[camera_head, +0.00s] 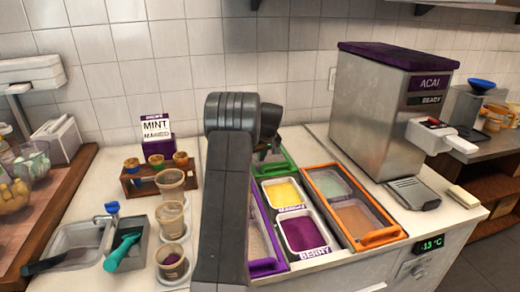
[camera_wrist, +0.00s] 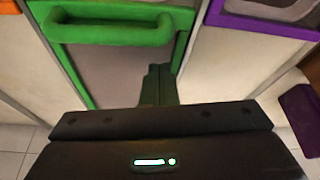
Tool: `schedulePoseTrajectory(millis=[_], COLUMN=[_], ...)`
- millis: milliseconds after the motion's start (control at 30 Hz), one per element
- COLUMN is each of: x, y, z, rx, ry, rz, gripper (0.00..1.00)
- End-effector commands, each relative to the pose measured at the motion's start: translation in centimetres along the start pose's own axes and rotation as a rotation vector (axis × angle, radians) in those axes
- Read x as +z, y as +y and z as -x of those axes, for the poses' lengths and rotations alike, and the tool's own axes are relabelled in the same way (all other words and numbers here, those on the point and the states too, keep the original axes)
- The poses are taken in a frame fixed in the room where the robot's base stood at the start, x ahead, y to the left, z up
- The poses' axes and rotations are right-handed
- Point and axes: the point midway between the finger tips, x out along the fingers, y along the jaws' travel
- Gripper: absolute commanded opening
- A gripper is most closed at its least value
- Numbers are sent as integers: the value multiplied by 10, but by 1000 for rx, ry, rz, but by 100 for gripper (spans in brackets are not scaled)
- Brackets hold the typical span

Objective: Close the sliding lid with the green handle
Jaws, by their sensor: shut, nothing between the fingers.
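The sliding lid with the green frame (camera_head: 289,166) is at the back of the middle lane in the head view, partly hidden by my arm. In the wrist view its green handle (camera_wrist: 110,32) is a thick bar at upper left, and a clear pane lies inside the frame. My gripper (camera_wrist: 159,72) is shut and empty, with its fingertips over the lid near the frame's right side, apart from the handle. I cannot tell whether they touch the lid. In front of the lid, the yellow mango tub (camera_head: 282,193) and the purple berry tub (camera_head: 304,234) are uncovered.
An orange-framed lid (camera_head: 378,238) lies right of the tubs, and a purple-framed lid (camera_head: 266,267) lies left. The açaí machine (camera_head: 385,100) stands at right. Several cups, a mint box (camera_head: 157,138) and a sink (camera_head: 75,246) are at left.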

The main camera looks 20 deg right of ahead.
Motion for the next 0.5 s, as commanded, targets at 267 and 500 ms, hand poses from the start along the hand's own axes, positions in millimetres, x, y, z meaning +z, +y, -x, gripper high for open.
schedulePoseTrajectory(millis=[267, 500], x=[14, 15], y=[0, 0], z=[2, 2], rx=[-1, -1], ry=[0, -1], rz=[0, 0], gripper=[0, 0])
